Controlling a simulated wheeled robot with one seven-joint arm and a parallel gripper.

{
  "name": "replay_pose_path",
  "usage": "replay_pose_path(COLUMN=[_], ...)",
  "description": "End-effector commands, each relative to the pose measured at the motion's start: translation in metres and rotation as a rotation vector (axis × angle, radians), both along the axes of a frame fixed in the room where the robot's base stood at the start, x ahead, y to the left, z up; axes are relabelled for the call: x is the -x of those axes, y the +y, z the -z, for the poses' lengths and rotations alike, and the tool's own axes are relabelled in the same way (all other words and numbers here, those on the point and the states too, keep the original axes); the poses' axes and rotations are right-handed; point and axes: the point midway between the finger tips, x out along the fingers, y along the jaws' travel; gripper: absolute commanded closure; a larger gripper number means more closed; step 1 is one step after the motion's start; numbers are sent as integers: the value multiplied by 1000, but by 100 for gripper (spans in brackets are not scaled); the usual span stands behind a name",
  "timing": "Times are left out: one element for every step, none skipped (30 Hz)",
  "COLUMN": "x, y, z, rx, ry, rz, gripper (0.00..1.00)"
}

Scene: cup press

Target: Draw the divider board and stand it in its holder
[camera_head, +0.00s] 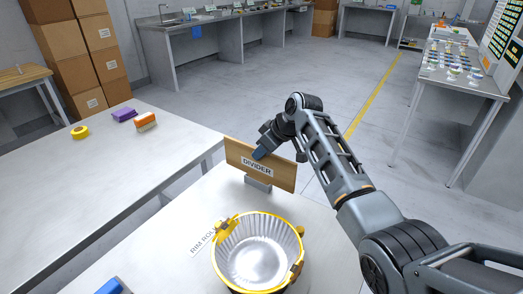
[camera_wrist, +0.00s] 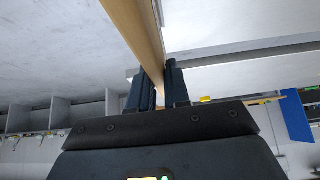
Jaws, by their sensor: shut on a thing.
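The divider board (camera_head: 277,177) is a tan wooden panel with a white "DIVIDER" label. It stands on its long edge, roughly upright, at the far edge of the near table. A grey block-like holder (camera_head: 258,184) shows under its middle; I cannot tell whether the board is fully seated in it. My gripper (camera_head: 262,150) is at the board's upper edge, shut on it. In the wrist view the board (camera_wrist: 137,30) runs as a thin wooden edge between the two dark fingers (camera_wrist: 159,88).
A silver fluted pan with a yellow rim (camera_head: 258,250) stands on the near table, beside "RIM ROLL" lettering. A blue item (camera_head: 113,287) lies at the bottom edge. The left table (camera_head: 100,180) holds yellow tape (camera_head: 79,132), a purple item (camera_head: 124,115) and an orange-topped block (camera_head: 146,121).

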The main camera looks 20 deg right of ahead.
Motion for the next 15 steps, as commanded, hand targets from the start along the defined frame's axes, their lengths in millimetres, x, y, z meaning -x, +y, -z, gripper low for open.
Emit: replay_pose_path(x=[0, 0, 0, 0, 0, 0, 0, 0, 0, 0, 0, 0, 0, 0, 0], y=[0, 0, 0, 0, 0, 0, 0, 0, 0, 0, 0, 0, 0, 0, 0], z=[1, 2, 3, 4, 4, 5, 6, 7, 7, 6, 6, 6, 6, 6, 6], rx=[-1, -1, -1, -1, -1, 0, 0, 0, 0, -1, 0, -1, 0, 0, 0], ry=[-1, -1, -1, -1, -1, -1, -1, -1, -1, -2, -2, -2, -1, -1, -1], rz=[0, 0, 0, 0, 0, 1, 1, 1, 1, 1, 0, 1, 1, 1, 1], gripper=[100, 100, 100, 100, 100, 100, 100, 100, 100, 81, 79, 75, 72, 69, 65])
